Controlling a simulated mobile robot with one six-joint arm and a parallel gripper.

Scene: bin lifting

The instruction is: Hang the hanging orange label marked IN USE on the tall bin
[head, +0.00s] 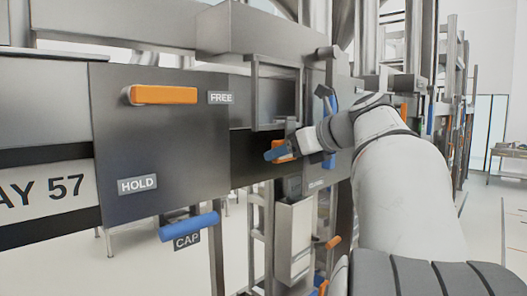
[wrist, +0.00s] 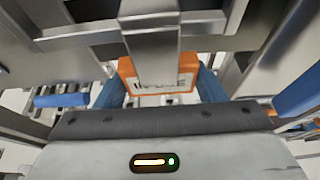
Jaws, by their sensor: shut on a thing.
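The orange label (wrist: 128,72) is between the blue fingers of my gripper (wrist: 160,88) in the wrist view. Its dark lettering, apparently IN USE, is partly covered by a grey metal bar (wrist: 155,45) in front of it. I cannot tell whether label and bar touch. In the head view my gripper (head: 281,152) is shut on the label, of which a small orange patch (head: 290,147) shows beside the blue fingers, just below a grey rectangular frame (head: 275,62). I cannot tell for sure which part in view is the tall bin; a tall pale panel (head: 293,240) stands below the gripper.
A dark panel at left carries an orange handle (head: 165,95), a FREE plate (head: 220,97), a HOLD plate (head: 138,185) and a blue handle (head: 189,226) above a CAP plate. Metal posts and beams crowd around my gripper. Open floor (head: 490,220) lies at right.

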